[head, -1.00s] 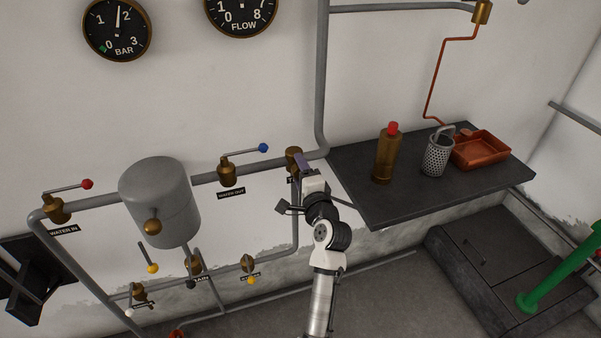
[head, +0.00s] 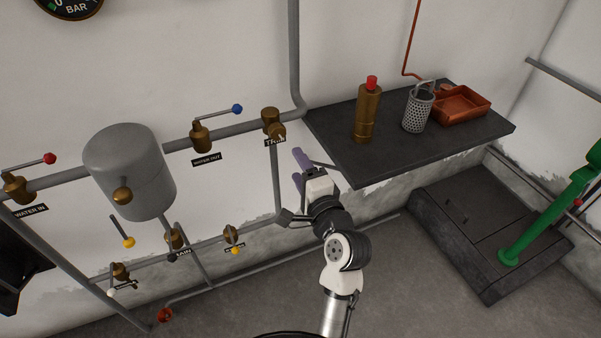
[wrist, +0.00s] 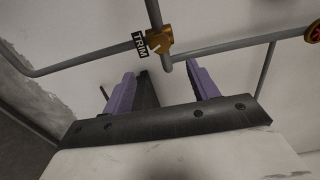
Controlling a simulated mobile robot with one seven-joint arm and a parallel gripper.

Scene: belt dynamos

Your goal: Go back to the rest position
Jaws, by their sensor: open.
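My gripper (head: 299,167) is open and empty in front of the wall, below the brass TRIM valve (head: 272,123) on the grey pipe and left of the dark shelf. In the wrist view its two purple fingers (wrist: 160,85) stand wide apart with nothing between them. The TRIM valve (wrist: 158,40) shows beyond the fingertips there, apart from them.
The dark shelf (head: 350,160) holds a brass bottle (head: 367,112) with a red cap, a perforated metal basket (head: 418,110) and a copper tray (head: 474,97). A grey tank (head: 130,165) and several lever valves are at left. A green lever (head: 535,225) stands at right.

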